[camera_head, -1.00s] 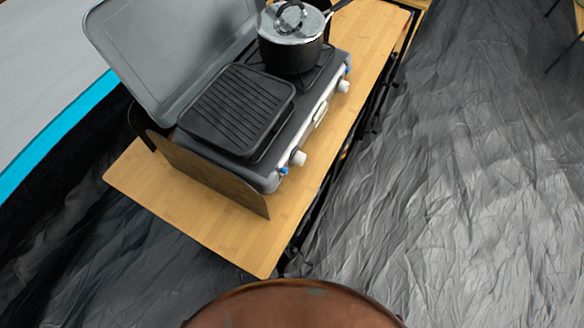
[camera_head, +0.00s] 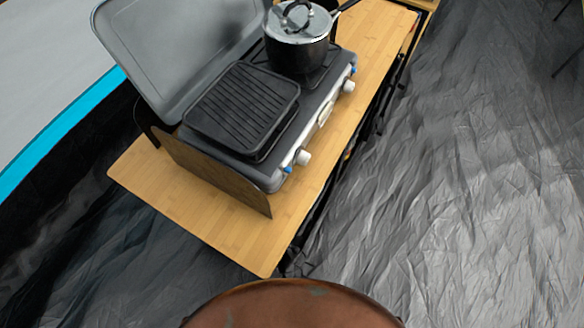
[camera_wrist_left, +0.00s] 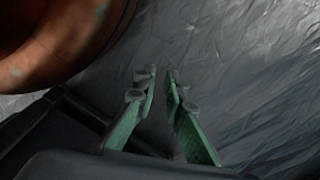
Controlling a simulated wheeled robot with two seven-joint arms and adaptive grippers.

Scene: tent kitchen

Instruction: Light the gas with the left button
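The gas stove stands on a wooden table, its lid (camera_head: 180,50) raised. Its silver front panel (camera_head: 321,118) faces right. A white knob (camera_head: 303,157) with a small blue button (camera_head: 287,169) beside it is at the panel's near, left end. Another white knob (camera_head: 348,86) with a blue button (camera_head: 353,70) is at the far, right end. My left gripper (camera_wrist_left: 160,76) shows only in the left wrist view. Its green fingers are apart with nothing between them, over dark crumpled ground, away from the stove. My right gripper is out of view.
A black ridged griddle (camera_head: 243,105) covers the near burner. A lidded pot (camera_head: 298,45) stands on the far burner, its handle pointing up right. A dark wind panel (camera_head: 215,176) stands at the stove's near side. The wooden table (camera_head: 232,232) has a bare near end; the tent floor (camera_head: 460,190) right is clear.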

